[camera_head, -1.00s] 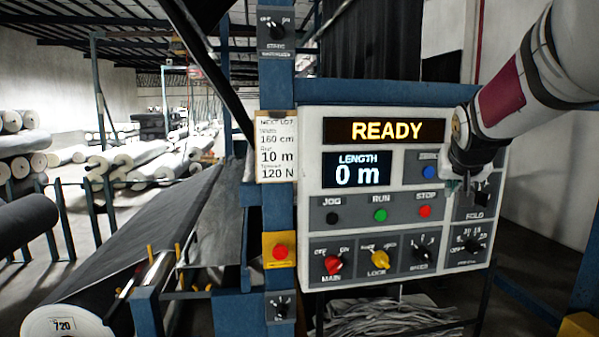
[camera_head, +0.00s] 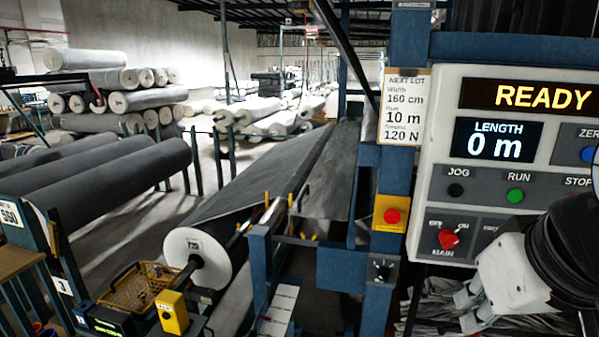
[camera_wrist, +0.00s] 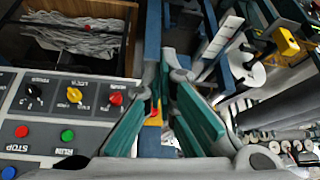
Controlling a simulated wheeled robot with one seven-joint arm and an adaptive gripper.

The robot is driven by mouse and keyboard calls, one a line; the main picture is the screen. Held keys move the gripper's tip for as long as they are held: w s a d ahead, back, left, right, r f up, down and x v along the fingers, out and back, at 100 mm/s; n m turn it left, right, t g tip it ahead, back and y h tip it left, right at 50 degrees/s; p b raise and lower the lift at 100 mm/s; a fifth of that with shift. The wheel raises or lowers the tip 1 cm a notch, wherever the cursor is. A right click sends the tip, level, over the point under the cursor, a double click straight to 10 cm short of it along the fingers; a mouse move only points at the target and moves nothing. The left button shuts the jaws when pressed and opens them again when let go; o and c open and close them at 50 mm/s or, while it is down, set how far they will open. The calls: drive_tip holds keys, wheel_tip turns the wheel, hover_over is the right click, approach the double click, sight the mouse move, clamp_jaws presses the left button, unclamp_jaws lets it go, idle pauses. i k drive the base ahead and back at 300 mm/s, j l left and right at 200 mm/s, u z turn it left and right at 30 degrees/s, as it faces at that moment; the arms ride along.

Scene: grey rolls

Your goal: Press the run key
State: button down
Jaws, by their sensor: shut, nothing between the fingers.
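The green RUN key (camera_head: 515,195) sits on the white control panel (camera_head: 437,110), between the black JOG button (camera_head: 456,190) and the STOP button, which is out of frame to the right. In the wrist view the panel is upside down and the green RUN key (camera_wrist: 67,135) is at lower left, clear of the fingers. My gripper (camera_head: 466,311) is low in front of the panel, below and left of RUN, with nothing held. Its fingers (camera_wrist: 172,75) come together in the wrist view. The display (camera_head: 530,95) reads READY and the length (camera_head: 494,146) reads 0 m.
The red MAIN knob (camera_head: 449,239) is just above my gripper. A red button on a yellow box (camera_head: 391,215) is on the blue post to the left. A lot card (camera_head: 404,105) reads 160 cm, 10 m, 120 N. A large grey roll (camera_head: 200,255) and frame stand further left.

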sight(514, 195)
drive_tip(key=z, duration=0.7)
